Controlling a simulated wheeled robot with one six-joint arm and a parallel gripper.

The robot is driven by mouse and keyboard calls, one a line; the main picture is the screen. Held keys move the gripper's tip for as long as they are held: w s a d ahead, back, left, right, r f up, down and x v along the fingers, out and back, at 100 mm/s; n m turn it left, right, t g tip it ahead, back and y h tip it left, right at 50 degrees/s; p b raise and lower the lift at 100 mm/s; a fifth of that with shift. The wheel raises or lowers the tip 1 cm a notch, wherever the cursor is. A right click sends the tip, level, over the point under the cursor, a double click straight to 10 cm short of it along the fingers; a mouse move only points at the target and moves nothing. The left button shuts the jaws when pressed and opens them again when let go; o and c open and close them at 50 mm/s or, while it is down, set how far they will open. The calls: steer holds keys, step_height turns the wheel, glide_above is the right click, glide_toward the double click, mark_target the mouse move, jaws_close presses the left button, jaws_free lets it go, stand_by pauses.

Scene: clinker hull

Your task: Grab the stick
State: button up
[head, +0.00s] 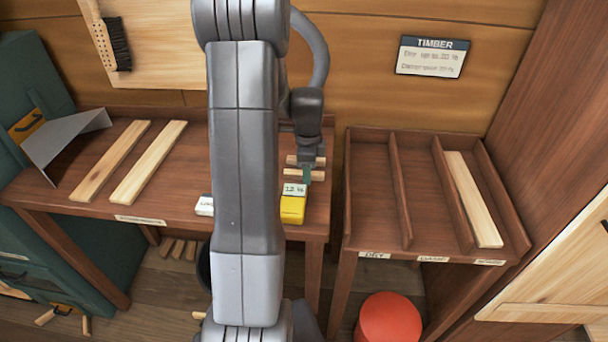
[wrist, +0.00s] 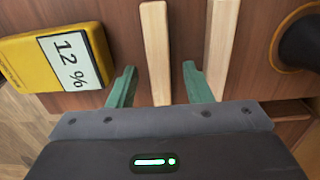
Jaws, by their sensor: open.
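In the wrist view a pale wooden stick (wrist: 155,45) lies lengthwise between the two green fingers of my gripper (wrist: 159,72). The fingers are open, with a gap on each side of the stick. A second pale stick (wrist: 221,45) lies to the right, outside the right finger. In the head view my gripper (head: 306,174) is low over the right end of the long bench, where short parts of sticks (head: 303,160) show. My arm hides much of that area. I cannot tell the fingers' exact height over the bench.
A yellow meter (head: 292,209) reading 12 % is close to my gripper, at left in the wrist view (wrist: 50,62). Two sticks (head: 148,162) lie on the bench's left. The divided rack (head: 370,190) at right holds one stick (head: 473,200). A dark round object (wrist: 302,40) is at wrist-view right.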

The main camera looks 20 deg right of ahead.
jaws_close()
